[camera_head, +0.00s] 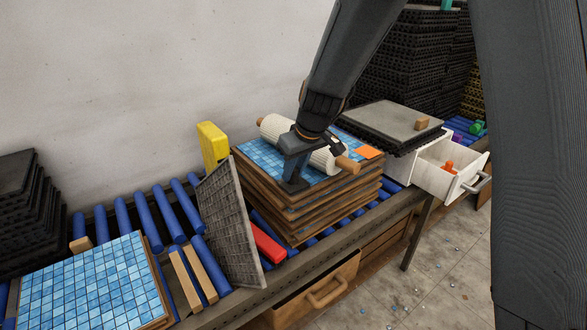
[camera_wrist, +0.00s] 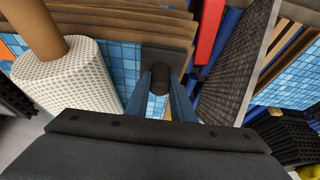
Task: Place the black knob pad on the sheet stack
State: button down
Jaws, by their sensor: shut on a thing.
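The sheet stack (camera_head: 318,205) is several blue-tiled sheets with brown board edges in the middle of the roller bench. My gripper (camera_head: 293,172) points down over the front left part of its top sheet. It is shut on the round knob of the black knob pad (camera_head: 293,185). In the wrist view the flat dark pad (camera_wrist: 160,58) lies over the blue tiles near the stack's edge, with the knob between the two blue-grey fingers. The pad is at or very close to the tiles; I cannot tell whether it touches. The fingers partly hide it.
A white textured roller (camera_head: 275,128) with wooden ends lies on the stack behind my gripper. An orange square (camera_head: 369,152) is on the stack's right corner. A grey grid panel (camera_head: 230,222) leans left of the stack, near a red block (camera_head: 267,243) and a yellow block (camera_head: 212,143).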

jog(key=shift+f, duration=0.15)
jog(key=c, duration=1.5)
grip_release()
jog(key=shift+c, duration=0.2)
jog(key=shift+r, duration=0.2)
jog(key=shift+r, duration=0.25)
jog(key=b+v, duration=0.3)
jog(key=v, duration=0.9)
jog(key=s+d+f+m+g+h, duration=0.1)
jog(key=s+d+f+m, duration=0.2)
jog(key=s+d+f, duration=0.4)
jog(key=s+d+f+m+g+h, duration=0.1)
jog(key=s+d+f+m, duration=0.2)
jog(key=s+d+f, duration=0.4)
jog(key=s+f, duration=0.1)
jog(key=s, duration=0.4)
jog(key=shift+d+m, duration=0.3)
jog(key=shift+m, duration=0.1)
jog(key=shift+f, duration=0.1)
